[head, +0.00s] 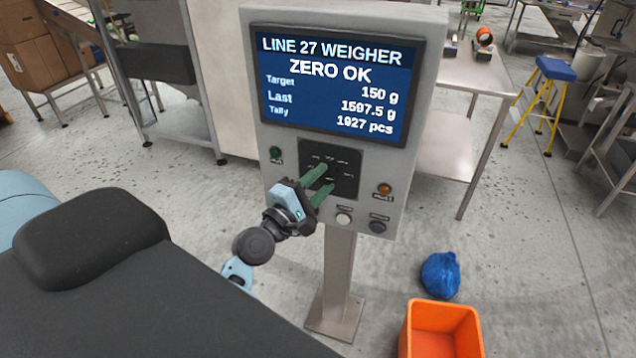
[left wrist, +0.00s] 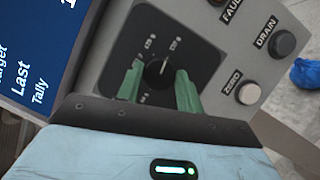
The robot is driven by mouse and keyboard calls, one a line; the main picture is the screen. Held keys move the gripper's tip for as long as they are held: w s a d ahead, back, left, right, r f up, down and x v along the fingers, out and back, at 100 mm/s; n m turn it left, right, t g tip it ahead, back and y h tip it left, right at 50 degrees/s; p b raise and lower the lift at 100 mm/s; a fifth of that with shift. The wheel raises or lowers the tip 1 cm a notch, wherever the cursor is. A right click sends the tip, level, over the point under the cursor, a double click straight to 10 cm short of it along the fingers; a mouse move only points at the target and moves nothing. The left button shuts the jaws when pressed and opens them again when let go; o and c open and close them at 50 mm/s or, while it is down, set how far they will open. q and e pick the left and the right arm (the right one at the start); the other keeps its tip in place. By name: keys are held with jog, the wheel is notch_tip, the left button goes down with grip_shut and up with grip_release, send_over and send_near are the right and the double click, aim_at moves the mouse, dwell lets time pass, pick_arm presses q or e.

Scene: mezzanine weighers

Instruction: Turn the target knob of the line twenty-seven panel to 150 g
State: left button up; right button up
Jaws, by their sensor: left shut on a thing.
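The line 27 weigher panel (head: 262,100) stands on a post. Its screen (head: 335,85) reads "ZERO OK", target 150 g, last 1597.5 g, tally 1927 pcs. The black target knob (left wrist: 158,74) sits on a dark dial plate (head: 345,160); its white pointer line aims toward the upper marks in the left wrist view. My left gripper (head: 322,184) is at the dial, its green fingers on either side of the knob and shut on it; its fingers (left wrist: 160,88) also show in the left wrist view. The fingers hide much of the knob in the head view. My right gripper is not in view.
A green lamp (head: 275,153) and an amber lamp (head: 384,189) flank the dial. A white zero button (left wrist: 249,93) and a dark drain button (left wrist: 282,43) sit close by. An orange bin (head: 440,330) and a blue bag (head: 440,275) are on the floor at right.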

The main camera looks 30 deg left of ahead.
pick_arm(q)
jog(key=shift+r+m, duration=0.15)
jog(key=shift+m, duration=0.55)
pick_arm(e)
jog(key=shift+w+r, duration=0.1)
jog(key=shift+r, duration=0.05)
pick_arm(q)
jog(key=o, duration=1)
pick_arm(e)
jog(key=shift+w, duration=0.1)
pick_arm(q)
jog(key=shift+s+f+g, duration=0.3)
jog(key=shift+s, duration=0.1)
jog(key=shift+s+a+f+b, duration=0.1)
jog(key=shift+s+a+b, duration=0.15)
jog(key=shift+s, duration=0.9)
jog(key=shift+s+a+f+b, duration=0.15)
jog(key=shift+s+b, duration=0.2)
jog(key=shift+s, duration=0.75)
jog(key=shift+s+a+r+b, duration=0.1)
jog(key=shift+s+a+b, duration=0.15)
jog(key=shift+s, duration=0.9)
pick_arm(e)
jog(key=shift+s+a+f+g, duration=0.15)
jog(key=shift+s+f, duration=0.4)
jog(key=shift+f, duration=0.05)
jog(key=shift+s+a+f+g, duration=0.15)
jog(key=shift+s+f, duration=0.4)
pick_arm(q)
jog(key=shift+f, duration=0.1)
